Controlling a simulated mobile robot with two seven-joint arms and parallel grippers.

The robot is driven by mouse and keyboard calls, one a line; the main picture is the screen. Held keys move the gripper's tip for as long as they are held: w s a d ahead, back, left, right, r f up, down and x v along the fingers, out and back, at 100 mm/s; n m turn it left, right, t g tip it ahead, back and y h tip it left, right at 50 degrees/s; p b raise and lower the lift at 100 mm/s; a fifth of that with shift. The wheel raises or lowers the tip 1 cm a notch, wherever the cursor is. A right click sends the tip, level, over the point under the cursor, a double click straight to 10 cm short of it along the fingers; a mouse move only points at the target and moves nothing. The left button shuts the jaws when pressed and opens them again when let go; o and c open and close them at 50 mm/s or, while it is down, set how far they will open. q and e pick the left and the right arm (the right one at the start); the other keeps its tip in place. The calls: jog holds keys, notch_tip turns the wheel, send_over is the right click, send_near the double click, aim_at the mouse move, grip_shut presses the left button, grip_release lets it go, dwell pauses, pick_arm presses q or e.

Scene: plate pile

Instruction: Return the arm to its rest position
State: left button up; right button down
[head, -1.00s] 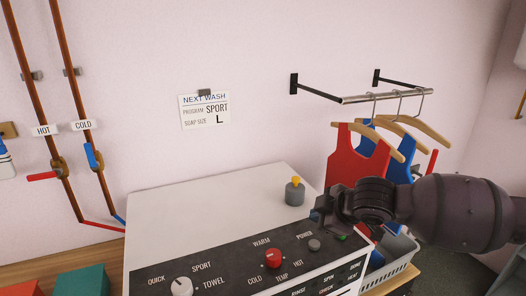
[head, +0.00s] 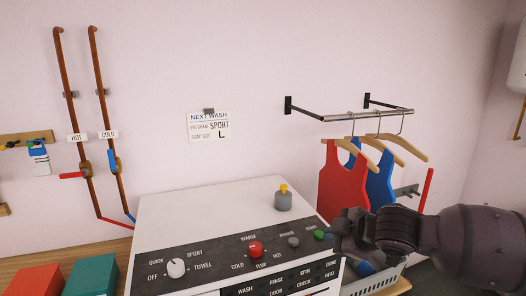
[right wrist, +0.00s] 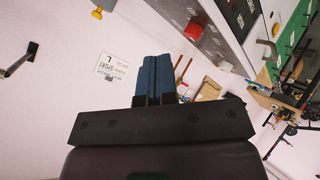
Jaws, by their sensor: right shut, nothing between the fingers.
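My right arm enters the head view from the right. Its gripper (head: 335,236) is in front of the right end of the washing machine's control panel, close beside the green button (head: 318,234); I cannot tell whether it touches. In the right wrist view the blue fingers (right wrist: 153,78) are together with nothing between them. The washing machine (head: 205,208) has a white program knob (head: 176,268) and a red temperature knob (head: 255,248). My left gripper is not in view.
A rack (head: 368,115) with a red top (head: 342,180) and a blue top (head: 380,186) hangs behind my right arm. A grey basket (head: 385,280) stands below it. A grey bottle (head: 283,200) stands on the machine. Red (head: 35,281) and teal (head: 95,276) boxes are at left.

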jog(key=w+a+r+n+t+y, duration=0.1)
jog(key=w+a+r+t+y, duration=0.1)
jog(key=a+r, duration=0.25)
jog(key=s+d+f+m+t+h+b, duration=0.1)
jog(key=s+d+f+m+t, duration=0.2)
jog(key=f, duration=0.4)
jog(key=s+d+f+m+h, duration=0.1)
jog(key=s+d+f+m, duration=0.25)
jog(key=f, duration=0.35)
jog(key=s+d+f+m+t+h+b, duration=0.1)
jog(key=s+d+f+m+t+h, duration=0.2)
jog(key=f, duration=0.5)
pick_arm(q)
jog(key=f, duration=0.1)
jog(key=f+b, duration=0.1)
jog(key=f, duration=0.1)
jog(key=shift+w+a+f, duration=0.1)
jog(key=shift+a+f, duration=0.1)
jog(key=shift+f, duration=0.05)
pick_arm(e)
jog(key=s+d+f+m+g+h, duration=0.1)
jog(key=s+d+f+m+g, duration=0.1)
jog(key=s+f, duration=0.6)
jog(key=s+d+f+m+g+h, duration=0.2)
jog(key=s+d+f+m+g, duration=0.1)
jog(key=s+f, duration=0.5)
jog(key=s+d+m, duration=0.1)
jog(key=s, duration=0.2)
jog(key=shift+s+d, duration=0.15)
jog(key=shift+d, duration=0.1)
